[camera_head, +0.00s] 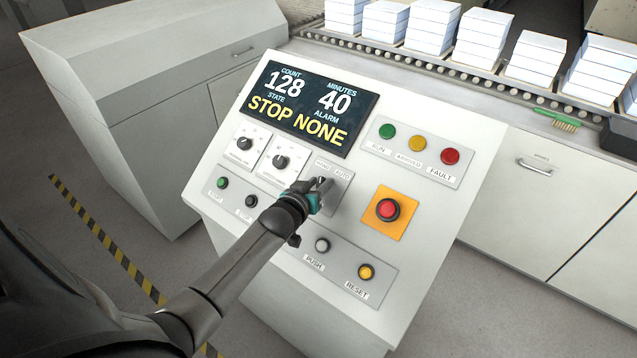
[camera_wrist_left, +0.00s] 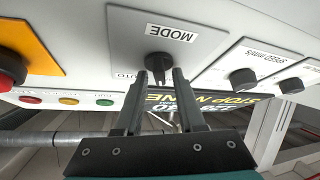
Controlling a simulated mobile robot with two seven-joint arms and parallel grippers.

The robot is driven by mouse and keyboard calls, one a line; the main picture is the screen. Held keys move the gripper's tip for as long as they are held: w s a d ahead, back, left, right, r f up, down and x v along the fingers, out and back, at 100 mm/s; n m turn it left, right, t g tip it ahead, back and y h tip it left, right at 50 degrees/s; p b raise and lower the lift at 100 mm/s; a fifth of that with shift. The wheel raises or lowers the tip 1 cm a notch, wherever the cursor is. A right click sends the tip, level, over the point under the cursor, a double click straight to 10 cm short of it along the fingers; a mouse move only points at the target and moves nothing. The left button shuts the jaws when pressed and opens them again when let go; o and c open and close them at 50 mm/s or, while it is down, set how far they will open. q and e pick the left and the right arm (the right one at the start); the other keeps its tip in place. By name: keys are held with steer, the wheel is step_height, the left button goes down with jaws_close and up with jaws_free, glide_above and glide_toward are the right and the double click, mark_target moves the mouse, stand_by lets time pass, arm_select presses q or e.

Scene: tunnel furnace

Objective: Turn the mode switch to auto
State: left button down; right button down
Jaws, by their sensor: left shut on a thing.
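The mode switch is a small black knob (camera_wrist_left: 158,60) under an upside-down MODE label in the left wrist view. Its light plate (camera_head: 343,181) shows in the head view, with AUTO at its upper right and another word at upper left. My left gripper (camera_wrist_left: 159,76) is shut on the knob, one finger on each side. In the head view the left gripper (camera_head: 320,192) hides the knob. In the left wrist view the AUTO label is partly covered by a finger. The knob's exact pointing direction is hard to tell. My right gripper is not in view.
A display (camera_head: 309,108) reads STOP and NONE. Two black dials (camera_head: 244,143) sit left of the switch. A red stop button (camera_head: 387,209) on orange sits to its right. Push (camera_head: 322,245) and reset (camera_head: 366,271) buttons lie below. A conveyor with white stacks runs behind.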

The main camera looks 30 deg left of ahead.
arm_select(q)
steer(key=shift+a+m+h, duration=0.15)
steer(key=shift+m+h, duration=0.55)
steer(key=shift+m, duration=0.4)
steer(key=shift+f+m+h, duration=0.1)
steer(key=shift+m+h, duration=0.7)
steer(key=shift+m, duration=0.3)
steer(key=m+h+b, duration=0.1)
steer(key=m, duration=0.1)
steer(key=m+h+b, duration=0.1)
steer(key=m+h, duration=0.1)
steer(key=m, duration=0.1)
steer(key=shift+a+m, duration=0.15)
steer(key=shift+m, duration=0.15)
steer(key=shift+m+g+h+b, duration=0.5)
steer(key=shift+m+h+b, duration=0.15)
steer(key=shift+m, duration=0.35)
steer(key=shift+s+m, duration=0.1)
steer(key=shift+m, duration=0.2)
steer(key=c, duration=0.9)
jaws_free()
steer(key=shift+o, duration=0.2)
